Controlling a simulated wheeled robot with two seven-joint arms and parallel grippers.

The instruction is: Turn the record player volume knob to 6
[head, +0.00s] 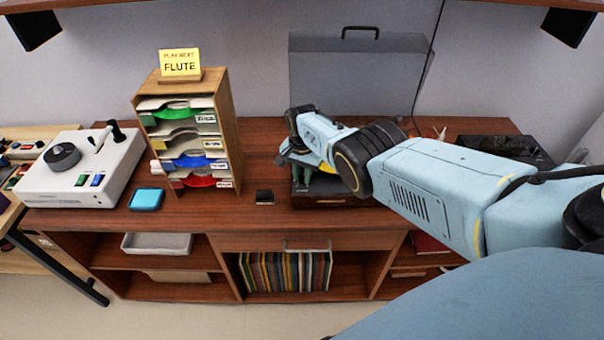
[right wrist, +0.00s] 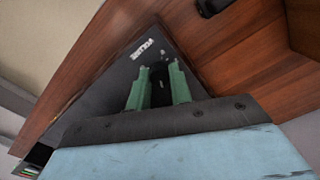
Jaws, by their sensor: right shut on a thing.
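The record player (head: 312,200) is a dark, low unit with a wooden front on the cabinet, largely hidden behind my right arm. In the right wrist view its black panel (right wrist: 112,75) carries a white "VOLUME" label. The small dark volume knob (right wrist: 158,72) is beside that label, between the green fingers of my right gripper (right wrist: 158,84). The gripper is shut on the knob, with a finger on either side. In the head view the right gripper (head: 304,172) points down at the player's front left. I cannot read the knob's scale or setting. My left gripper is not in view.
A grey lid (head: 350,75) stands upright behind the player. A wooden sorter (head: 228,130) with a yellow "FLUTE" sign (head: 180,64) stands to the left. A small black block (head: 264,196) sits near the player. A white device (head: 85,170) and blue pad (head: 146,199) are farther left.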

